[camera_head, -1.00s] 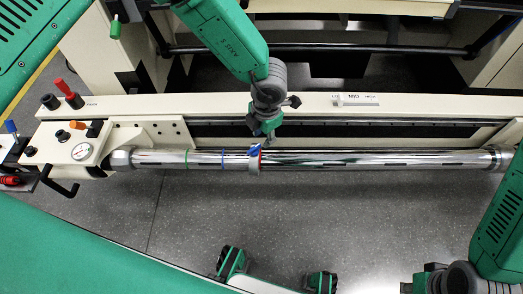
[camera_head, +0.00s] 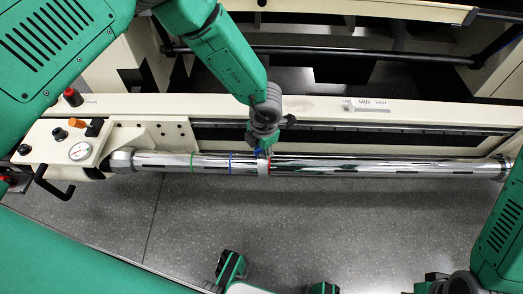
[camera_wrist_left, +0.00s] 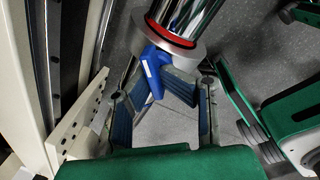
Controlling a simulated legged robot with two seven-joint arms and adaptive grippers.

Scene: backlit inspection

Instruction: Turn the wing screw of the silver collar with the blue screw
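The silver collar (camera_head: 264,168) sits around the shiny horizontal tube, with a red ring on its right side in the head view. In the left wrist view the collar (camera_wrist_left: 184,52) and its red ring are at the top. Its blue wing screw (camera_wrist_left: 154,72) points toward my gripper; in the head view it is mostly hidden. My left gripper (camera_head: 262,147) is just above the collar. In the left wrist view my left gripper (camera_wrist_left: 158,92) is open, its blue-padded fingers on either side of the screw, with no clear grip on it. My right gripper is out of view.
The tube (camera_head: 380,167) runs along a cream bench rail (camera_head: 300,106) and carries green and blue ring marks (camera_head: 231,163). A panel with a gauge (camera_head: 80,151), knobs and a black hook handle (camera_head: 55,187) stands at the left. The grey floor in front is clear.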

